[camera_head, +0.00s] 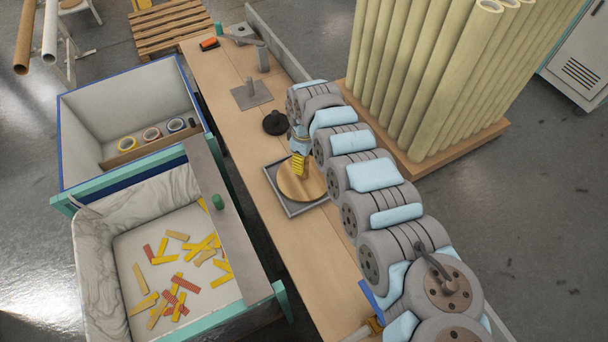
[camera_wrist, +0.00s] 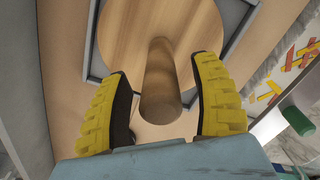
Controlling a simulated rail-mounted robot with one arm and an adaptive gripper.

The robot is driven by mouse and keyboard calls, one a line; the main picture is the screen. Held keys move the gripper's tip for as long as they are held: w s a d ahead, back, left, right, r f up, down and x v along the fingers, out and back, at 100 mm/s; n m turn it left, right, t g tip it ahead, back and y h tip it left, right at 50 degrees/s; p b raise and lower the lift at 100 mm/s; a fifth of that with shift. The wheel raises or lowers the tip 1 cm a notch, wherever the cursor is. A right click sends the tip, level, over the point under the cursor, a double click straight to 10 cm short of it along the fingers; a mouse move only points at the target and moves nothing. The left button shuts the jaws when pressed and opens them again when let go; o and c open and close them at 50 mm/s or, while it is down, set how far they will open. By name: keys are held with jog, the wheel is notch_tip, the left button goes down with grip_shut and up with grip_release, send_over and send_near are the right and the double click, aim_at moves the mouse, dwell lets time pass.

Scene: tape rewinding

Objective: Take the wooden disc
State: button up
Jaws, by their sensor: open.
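The wooden disc (camera_head: 310,183) is round and light brown and lies in a grey square tray (camera_head: 318,209) on the bench. In the wrist view the disc (camera_wrist: 125,32) fills the top, with a wooden peg (camera_wrist: 160,80) standing up from its middle toward the camera. My gripper (camera_head: 299,165) is over the disc in the head view. In the wrist view its two yellow ridged fingers (camera_wrist: 163,100) are apart, one on each side of the peg. I see gaps between the peg and both fingers. Nothing is held. In the head view my arm hides part of the disc.
A black round piece (camera_head: 276,123) and a grey plate with a post (camera_head: 251,94) are on the bench behind. Left are a bin of red and yellow strips (camera_head: 185,262) and a box with tape rolls (camera_head: 151,134). Tall cream tubes (camera_head: 420,70) stand right.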

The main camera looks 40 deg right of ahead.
grip_shut()
jog(key=shift+r, duration=0.1)
dwell(0.3)
